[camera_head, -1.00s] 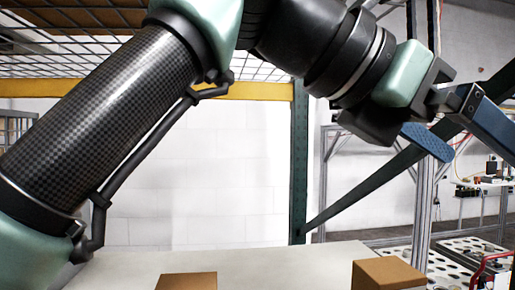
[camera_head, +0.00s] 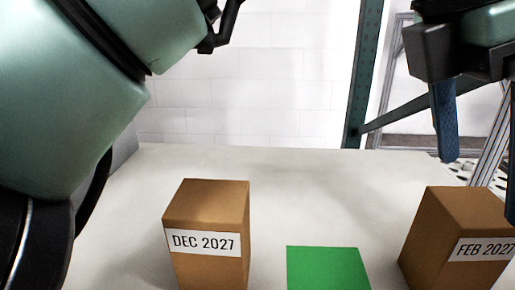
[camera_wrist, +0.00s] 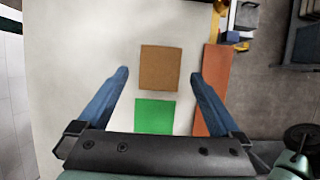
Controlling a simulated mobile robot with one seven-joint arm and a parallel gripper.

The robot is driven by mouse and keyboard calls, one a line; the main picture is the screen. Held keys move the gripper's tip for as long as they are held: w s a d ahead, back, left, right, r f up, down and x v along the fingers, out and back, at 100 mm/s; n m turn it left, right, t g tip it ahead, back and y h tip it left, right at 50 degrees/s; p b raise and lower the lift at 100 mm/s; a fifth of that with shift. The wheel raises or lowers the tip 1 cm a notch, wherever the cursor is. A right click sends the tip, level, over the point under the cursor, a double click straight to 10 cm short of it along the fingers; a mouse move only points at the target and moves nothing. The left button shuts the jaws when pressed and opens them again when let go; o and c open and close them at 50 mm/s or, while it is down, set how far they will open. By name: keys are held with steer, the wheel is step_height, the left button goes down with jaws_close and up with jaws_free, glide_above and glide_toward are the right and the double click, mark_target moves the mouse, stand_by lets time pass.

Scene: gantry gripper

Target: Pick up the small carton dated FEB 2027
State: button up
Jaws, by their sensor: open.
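The carton labelled FEB 2027 (camera_head: 430,235) is a brown box at the right of the white table in the head view. In the wrist view, a plain brown carton top (camera_wrist: 160,67) lies between my fingers as seen from above; from its place beside the green square it is the FEB 2027 carton. Its label does not show there. My gripper (camera_head: 480,185) has blue fingers, open and empty, above the FEB 2027 carton; it also shows in the wrist view (camera_wrist: 159,75). The exact height gap is hard to tell.
A similar carton labelled DEC 2027 (camera_head: 206,235) stands to the left on the table (camera_head: 300,190). A flat green square (camera_head: 328,268) lies between the two cartons and also shows in the wrist view (camera_wrist: 154,115). A green post (camera_head: 363,70) rises behind the table.

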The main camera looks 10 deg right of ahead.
mark_target(475, 205)
steer(key=shift+a+b+x, duration=0.2)
steer(key=shift+b+x, duration=2.45)
steer(key=shift+b, duration=0.05)
steer(key=shift+d, duration=0.1)
steer(key=shift+c, duration=0.3)
jaws_close()
